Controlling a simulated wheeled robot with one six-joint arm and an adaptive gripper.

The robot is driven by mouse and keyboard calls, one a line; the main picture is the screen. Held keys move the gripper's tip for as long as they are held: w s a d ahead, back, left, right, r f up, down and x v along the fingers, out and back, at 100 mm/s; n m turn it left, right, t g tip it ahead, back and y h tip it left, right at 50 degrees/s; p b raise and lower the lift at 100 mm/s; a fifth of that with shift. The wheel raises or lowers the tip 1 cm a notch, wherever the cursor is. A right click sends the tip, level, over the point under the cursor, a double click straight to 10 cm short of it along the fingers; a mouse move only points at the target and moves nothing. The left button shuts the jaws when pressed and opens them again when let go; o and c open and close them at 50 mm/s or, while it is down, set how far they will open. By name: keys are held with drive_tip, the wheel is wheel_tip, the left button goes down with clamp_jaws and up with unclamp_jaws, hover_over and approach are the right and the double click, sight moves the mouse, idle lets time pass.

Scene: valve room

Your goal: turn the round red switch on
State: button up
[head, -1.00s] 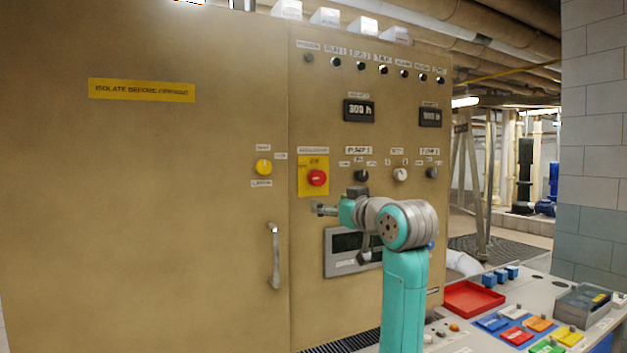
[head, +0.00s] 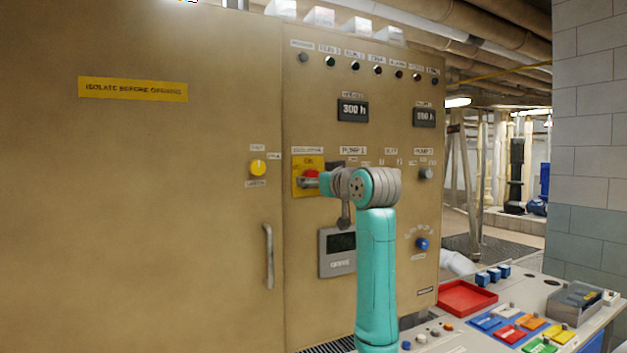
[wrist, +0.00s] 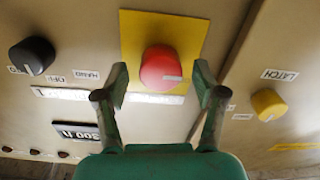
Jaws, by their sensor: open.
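The round red switch (head: 311,174) sits on a yellow plate (head: 298,188) on the tan cabinet, partly hidden behind my gripper (head: 309,183) in the head view. In the wrist view the red switch (wrist: 161,67) shows a pale mark on its lower right side. My gripper (wrist: 166,85) is open there, its two fingers on either side of the lower part of the switch. The fingers look close to the knob, but I cannot tell whether they touch it.
A yellow latch knob (head: 258,168) is left of the switch. A black knob (wrist: 32,56) shows in the wrist view. A door handle (head: 268,256) and a grey screen panel (head: 337,252) are lower down. A desk with a red tray (head: 467,298) stands right.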

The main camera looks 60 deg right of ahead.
drive_tip(key=shift+w+d, duration=0.35)
drive_tip(key=shift+w, duration=0.3)
drive_tip(key=c, duration=1.1)
drive_tip(key=shift+c, duration=0.2)
